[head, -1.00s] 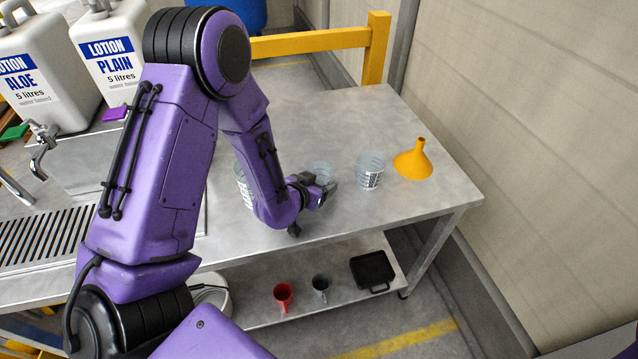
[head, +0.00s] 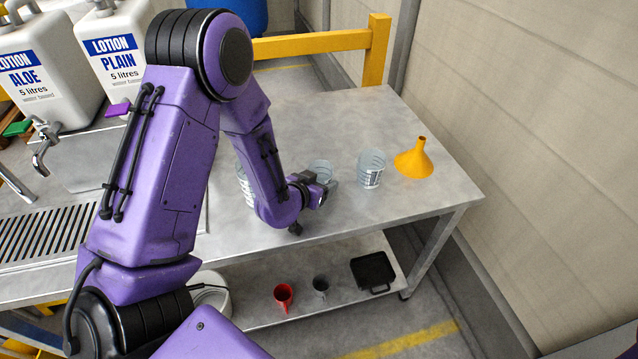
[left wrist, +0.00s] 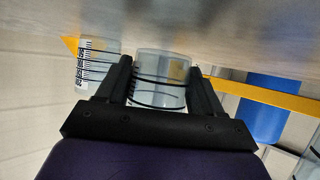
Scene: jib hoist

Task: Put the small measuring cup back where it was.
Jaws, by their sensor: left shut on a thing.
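The small measuring cup (head: 322,167) is clear with dark markings and sits at the middle of the steel table, partly hidden by my left gripper (head: 325,188). In the left wrist view the cup (left wrist: 160,78) is between the two fingers of my left gripper (left wrist: 160,92), which is shut on it. I cannot tell whether its base touches the table. A larger clear measuring cup (head: 371,170) stands just to its right, also visible in the left wrist view (left wrist: 96,68). Another clear cup (head: 244,186) stands to the left, mostly hidden by my left arm. My right gripper is not in view.
A yellow funnel (head: 414,160) stands right of the cups. The steel table (head: 320,112) is clear behind them. Lotion containers (head: 115,52) stand at the left.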

